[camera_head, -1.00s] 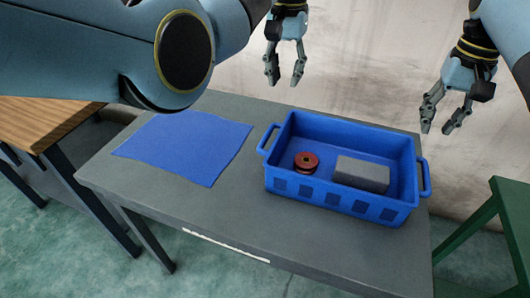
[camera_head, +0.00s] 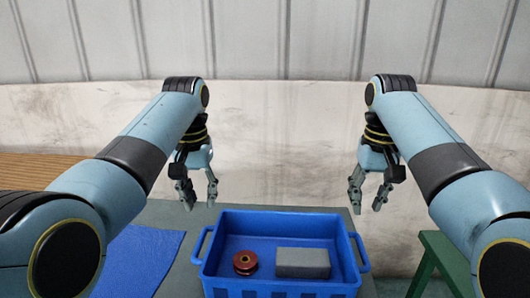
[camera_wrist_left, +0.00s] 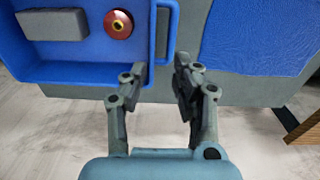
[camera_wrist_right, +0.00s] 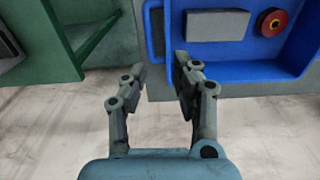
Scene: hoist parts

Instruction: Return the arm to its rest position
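My left gripper (camera_head: 199,194) hangs fingers down behind the back left of the blue crate in the head view. It is open and empty; its spread fingers also show in the left wrist view (camera_wrist_left: 159,90). My right gripper (camera_head: 368,195) hangs at the back right of the crate, open and empty, and shows in the right wrist view (camera_wrist_right: 160,85). The blue crate (camera_head: 215,262) stands on the grey table. In it lie a red round part (camera_head: 245,262) at the left and a grey block (camera_head: 303,263) at the right, apart from each other.
A blue mat (camera_head: 140,262) lies flat on the grey table (camera_head: 180,280), left of the crate. A wooden table (camera_head: 40,168) stands farther left. A green stand (camera_head: 437,262) is at the right. A pale wall (camera_head: 280,150) rises behind; the air between my arms is clear.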

